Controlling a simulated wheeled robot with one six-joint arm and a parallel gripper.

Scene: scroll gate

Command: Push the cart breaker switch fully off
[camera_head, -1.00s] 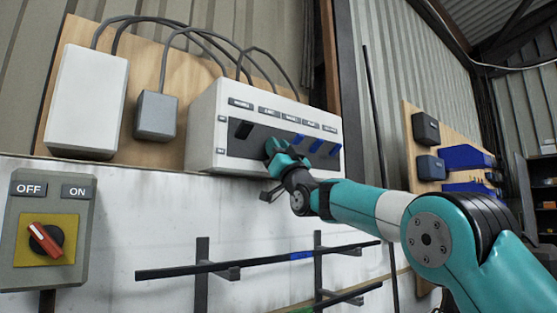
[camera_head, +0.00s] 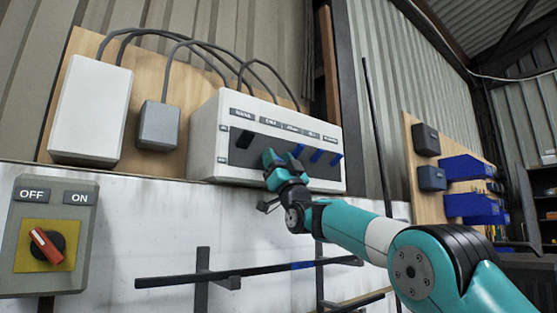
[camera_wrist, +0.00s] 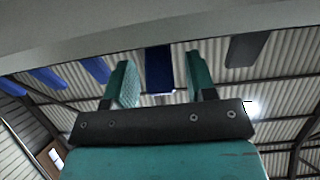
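The breaker panel (camera_head: 208,150) is a white box with a dark face, a row of labels and several levers. The labels are too small to read surely. The fingers hide most of this lever in the head view. A dark lever (camera_wrist: 248,48) is right of the fingers.
A rotary switch box (camera_head: 45,240) marked OFF and ON, with a red handle, is at the lower left. A rail (camera_head: 225,272) on brackets runs below the panel. Blue bins (camera_head: 467,168) hang at the right. Cables run above the panel.

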